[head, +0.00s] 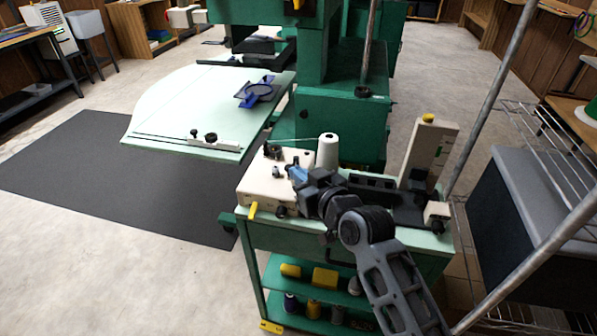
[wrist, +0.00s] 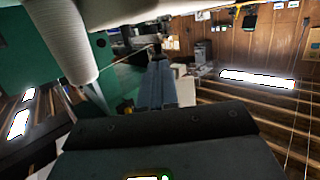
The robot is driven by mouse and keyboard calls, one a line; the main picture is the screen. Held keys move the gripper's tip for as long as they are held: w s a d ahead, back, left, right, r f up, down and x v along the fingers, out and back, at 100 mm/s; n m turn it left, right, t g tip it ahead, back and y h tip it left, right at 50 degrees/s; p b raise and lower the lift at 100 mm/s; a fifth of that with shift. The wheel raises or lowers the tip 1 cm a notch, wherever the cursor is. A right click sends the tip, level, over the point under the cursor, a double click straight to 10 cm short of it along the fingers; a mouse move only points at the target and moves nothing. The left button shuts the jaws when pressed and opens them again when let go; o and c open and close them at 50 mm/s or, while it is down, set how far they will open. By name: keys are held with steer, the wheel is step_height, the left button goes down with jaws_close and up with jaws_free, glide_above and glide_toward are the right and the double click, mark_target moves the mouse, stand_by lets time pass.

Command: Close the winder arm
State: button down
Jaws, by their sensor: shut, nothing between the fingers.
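The winder is a cream box (head: 262,188) on top of the green cart, with small dark knobs and posts and a yellow tab at its front. A small dark part (head: 272,151) stands at its back edge; I cannot tell for sure whether this is the winder arm or how far it is swung. A white thread cone (head: 327,152) stands behind the box, and a large white cone shows at upper left in the wrist view (wrist: 62,38). My gripper (head: 296,174) is over the right part of the box, its blue fingers (wrist: 160,82) together and empty. Contact is unclear.
An upright cream block (head: 430,152) stands at the cart's right end. The green machine (head: 340,120) is behind, with its pale table (head: 190,105) and blue hoop at left. Yellow boxes and spools sit on the cart's lower shelves. A wire rack (head: 545,150) is at right.

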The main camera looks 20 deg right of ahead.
mark_target(284, 194)
steer(key=shift+w, duration=0.3)
steer(key=shift+w+a, duration=0.2)
steer(key=shift+a, duration=0.3)
steer(key=shift+w+a, duration=0.35)
steer(key=shift+a, duration=0.2)
steer(key=shift+w+a, duration=0.3)
steer(key=shift+a, duration=0.2)
